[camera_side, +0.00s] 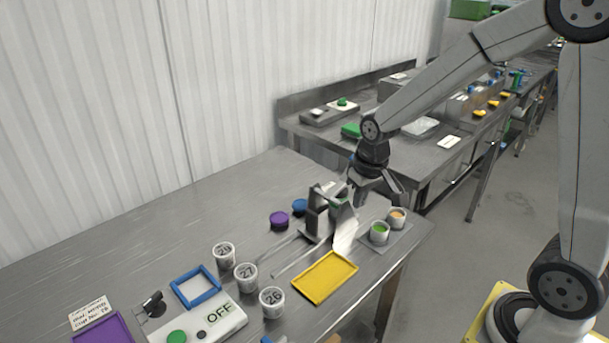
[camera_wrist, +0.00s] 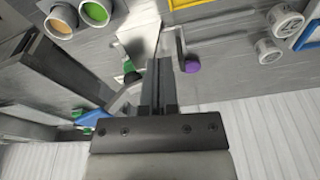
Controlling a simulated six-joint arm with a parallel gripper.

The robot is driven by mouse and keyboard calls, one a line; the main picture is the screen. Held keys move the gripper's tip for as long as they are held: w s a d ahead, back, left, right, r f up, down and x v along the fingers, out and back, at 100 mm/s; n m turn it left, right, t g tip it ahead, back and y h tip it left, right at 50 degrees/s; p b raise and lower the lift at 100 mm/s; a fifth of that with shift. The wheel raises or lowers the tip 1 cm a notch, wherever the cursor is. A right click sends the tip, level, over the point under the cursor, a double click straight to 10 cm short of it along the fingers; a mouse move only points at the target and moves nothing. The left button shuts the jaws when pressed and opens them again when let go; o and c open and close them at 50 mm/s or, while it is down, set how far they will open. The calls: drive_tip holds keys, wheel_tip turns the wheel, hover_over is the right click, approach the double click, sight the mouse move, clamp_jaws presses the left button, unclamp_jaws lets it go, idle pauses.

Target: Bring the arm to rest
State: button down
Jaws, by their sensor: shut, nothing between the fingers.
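My gripper (camera_side: 378,188) hangs above the far right part of the metal table, just behind a grey metal stand (camera_side: 318,215) with a pale sloping plate. In the wrist view the fingers (camera_wrist: 158,72) are together with nothing between them. A white cup with green contents (camera_side: 379,233) and a white cup with orange contents (camera_side: 397,217) stand on a grey plate to the right of the stand; both also show at the top left of the wrist view. The stand partly overlaps my gripper in the side view, so the fingertips are not clearly seen there.
A yellow tray (camera_side: 318,298), a purple round item (camera_side: 279,220), a blue round item (camera_side: 300,206) and numbered white cups (camera_side: 246,276) lie around the stand. The table's left back is clear.

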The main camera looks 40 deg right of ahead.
drive_tip(key=s+a+f+n, duration=0.1)
drive_tip(key=s+a, duration=0.3)
drive_tip(key=s, duration=0.5)
drive_tip(key=shift+s+a+f+n+t, duration=0.2)
drive_tip(key=shift+a+f+n+t, duration=0.2)
drive_tip(key=shift+f, duration=0.3)
